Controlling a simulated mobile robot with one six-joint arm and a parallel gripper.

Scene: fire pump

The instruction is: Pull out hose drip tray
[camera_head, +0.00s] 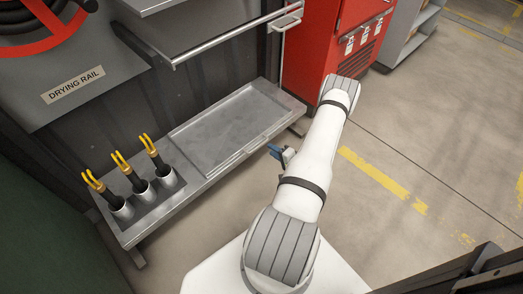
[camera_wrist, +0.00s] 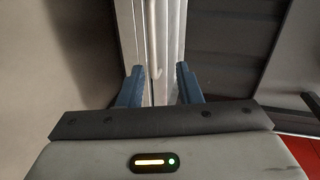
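The hose drip tray (camera_head: 226,127) is a shallow, rectangular grey metal tray with a raised rim. It lies flat on a low metal bench and looks empty. My gripper (camera_head: 279,155) is just in front of the tray's front edge, toward its right part, with blue fingers partly hidden by my arm. In the wrist view my gripper (camera_wrist: 158,88) has its two blue fingers apart. A pale metal strip, seemingly the tray and bench front, runs upright between and beyond them. Whether the fingers touch it, I cannot tell.
A metal rail (camera_head: 225,38) hangs above the tray. A red cabinet (camera_head: 336,50) stands behind right. The floor (camera_head: 400,150) to the right is clear.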

